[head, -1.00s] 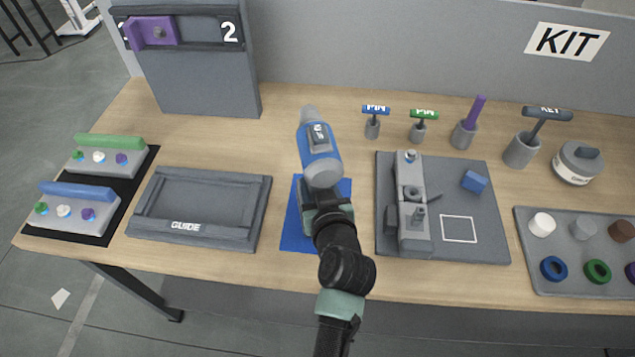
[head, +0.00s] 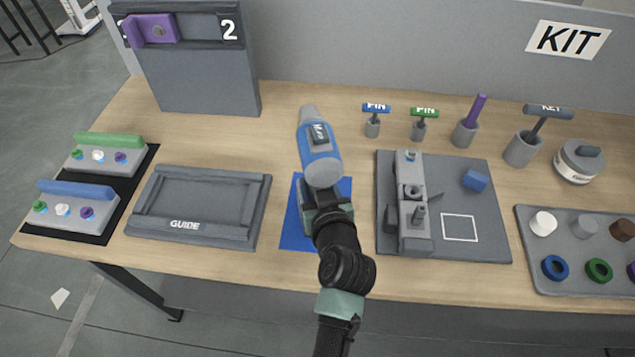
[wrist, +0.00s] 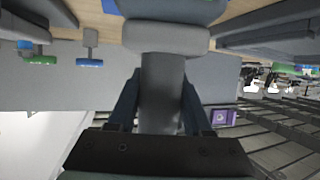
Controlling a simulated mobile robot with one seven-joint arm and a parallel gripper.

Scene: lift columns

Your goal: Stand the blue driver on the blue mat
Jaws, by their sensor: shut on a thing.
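The blue driver (head: 320,148) has a blue body, a grey panel and a grey narrower end towards the back of the table. My gripper (head: 324,195) is shut on the driver at its near end. In the wrist view, the driver's grey part (wrist: 163,85) sits between the two fingers of my gripper (wrist: 160,105), with a wider grey block and some blue beyond. The blue mat (head: 298,232) lies under my gripper and wrist, which hide much of it. I cannot tell whether the driver touches the mat.
A grey guide tray (head: 205,175) lies left of the mat, and a grey fixture board (head: 480,220) lies close on its right. Pin holders (head: 373,128) stand behind to the right. A grey panel marked 2 (head: 210,85) stands at back left. Bare table lies behind the mat.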

